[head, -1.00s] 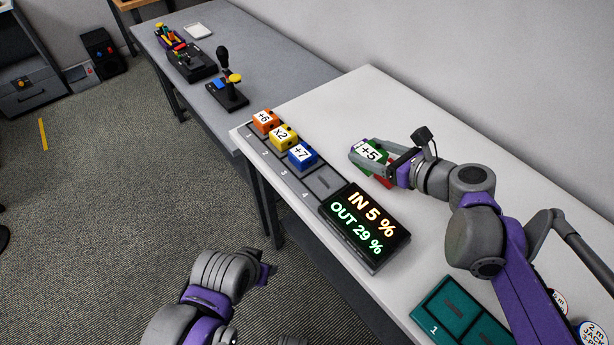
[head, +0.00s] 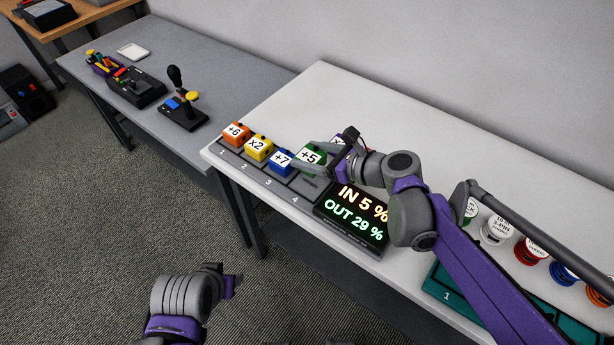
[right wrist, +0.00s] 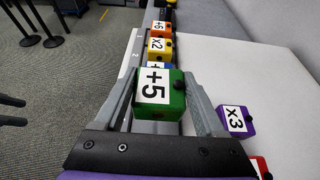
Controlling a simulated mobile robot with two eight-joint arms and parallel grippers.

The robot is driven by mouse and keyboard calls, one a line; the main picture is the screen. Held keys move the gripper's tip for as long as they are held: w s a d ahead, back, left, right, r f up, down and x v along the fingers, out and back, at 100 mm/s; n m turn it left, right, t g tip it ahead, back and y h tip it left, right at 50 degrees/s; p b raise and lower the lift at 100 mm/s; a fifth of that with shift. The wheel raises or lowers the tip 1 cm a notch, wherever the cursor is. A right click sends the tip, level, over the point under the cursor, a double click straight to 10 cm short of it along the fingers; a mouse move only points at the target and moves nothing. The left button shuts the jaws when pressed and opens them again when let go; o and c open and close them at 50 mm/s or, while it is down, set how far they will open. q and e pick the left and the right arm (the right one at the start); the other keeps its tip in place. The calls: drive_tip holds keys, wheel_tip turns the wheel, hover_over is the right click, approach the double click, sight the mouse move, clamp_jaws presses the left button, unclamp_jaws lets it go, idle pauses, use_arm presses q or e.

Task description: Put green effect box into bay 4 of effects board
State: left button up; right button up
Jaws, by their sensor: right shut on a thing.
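The green effect box (head: 311,153), marked +5, is held between the fingers of my right gripper (head: 318,160). The right wrist view shows the green box (right wrist: 160,95) with a finger on either side. The effects board (head: 240,168) has an orange +6 box (head: 236,133) in bay 1, a yellow x2 box (head: 258,147) in bay 2 and a blue +7 box (head: 281,162) in bay 3. Bay 4 (head: 306,184) is empty and partly covered by my gripper. The green box appears just above or behind it; its height is unclear. My left gripper (head: 229,286) is low, off the table.
A display (head: 350,218) reading IN 5 %, OUT 29 % adjoins bay 4. A purple x3 box (right wrist: 235,120) and a red box (right wrist: 261,166) stand close by on the white table (head: 400,115). A teal tray (head: 450,290) and several labelled spools (head: 530,250) are at the right.

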sight(310, 183)
wheel_tip(310, 183, down, 7)
drive_tip(key=shift+r+b, duration=0.15)
drive_tip(key=shift+b, duration=0.35)
drive_tip(key=shift+f, duration=0.2)
drive_tip(key=o, duration=1.5)
drive_tip(key=shift+r, duration=0.1)
drive_tip(key=shift+d+r, duration=0.1)
drive_tip(key=shift+r, duration=0.15)
drive_tip(key=p+v, duration=0.1)
drive_tip(key=v, duration=1)
drive_tip(key=shift+s+d, duration=0.3)
